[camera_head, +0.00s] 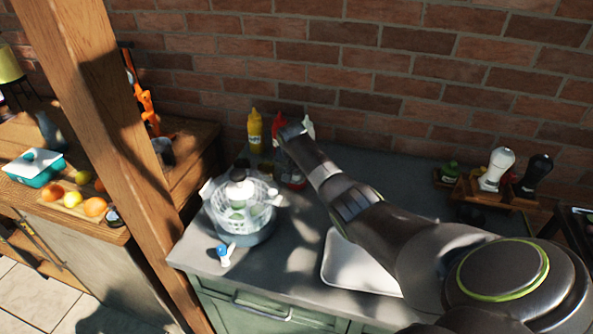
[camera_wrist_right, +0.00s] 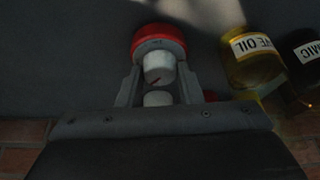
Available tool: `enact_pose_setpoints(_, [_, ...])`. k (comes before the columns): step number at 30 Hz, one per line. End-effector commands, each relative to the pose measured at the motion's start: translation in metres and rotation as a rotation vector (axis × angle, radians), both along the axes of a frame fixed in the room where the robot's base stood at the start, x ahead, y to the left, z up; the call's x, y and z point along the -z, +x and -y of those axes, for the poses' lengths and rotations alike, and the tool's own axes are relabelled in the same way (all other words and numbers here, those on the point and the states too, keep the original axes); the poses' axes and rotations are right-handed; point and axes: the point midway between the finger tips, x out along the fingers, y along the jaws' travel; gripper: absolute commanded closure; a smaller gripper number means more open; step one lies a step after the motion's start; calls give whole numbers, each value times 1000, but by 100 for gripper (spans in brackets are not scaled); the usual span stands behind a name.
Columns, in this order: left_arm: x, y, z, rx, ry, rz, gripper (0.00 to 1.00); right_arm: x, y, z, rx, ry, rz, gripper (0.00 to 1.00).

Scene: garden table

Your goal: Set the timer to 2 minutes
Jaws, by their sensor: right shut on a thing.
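The timer (camera_wrist_right: 158,35) shows in the right wrist view as a red round body with a white knob (camera_wrist_right: 159,66) that bears a small thin red mark. My right gripper (camera_wrist_right: 160,80) has one finger on each side of the white knob and is shut on it. No time reading can be made out. In the head view my right gripper (camera_head: 291,133) reaches over the back of the grey counter, near the wall, and its fingertips are hard to see. My left gripper is in neither view.
An olive oil bottle (camera_wrist_right: 252,58) and a dark bottle (camera_wrist_right: 304,62) stand close beside the gripper. A yellow bottle (camera_head: 254,131) is near the wall. A see-through bowl with a basket (camera_head: 238,215) sits front left. A white tray (camera_head: 345,268) lies under my arm.

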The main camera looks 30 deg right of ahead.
Motion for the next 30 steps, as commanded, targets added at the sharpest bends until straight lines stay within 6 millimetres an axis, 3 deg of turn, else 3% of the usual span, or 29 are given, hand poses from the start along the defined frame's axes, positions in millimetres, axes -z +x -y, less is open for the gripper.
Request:
enact_pose_setpoints(5, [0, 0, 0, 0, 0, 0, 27, -1, 1, 0, -1, -1, 2, 90])
enact_pose_setpoints(6, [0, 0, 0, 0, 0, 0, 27, -1, 1, 0, -1, -1, 2, 63])
enact_pose_setpoints(10, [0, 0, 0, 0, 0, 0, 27, -1, 0, 0, -1, -1, 2, 46])
enact_pose_setpoints(22, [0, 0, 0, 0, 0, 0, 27, -4, 0, -1, -2, 0, 2, 45])
enact_pose_setpoints(30, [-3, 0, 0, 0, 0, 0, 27, -29, -8, -8, -3, 0, 4, 45])
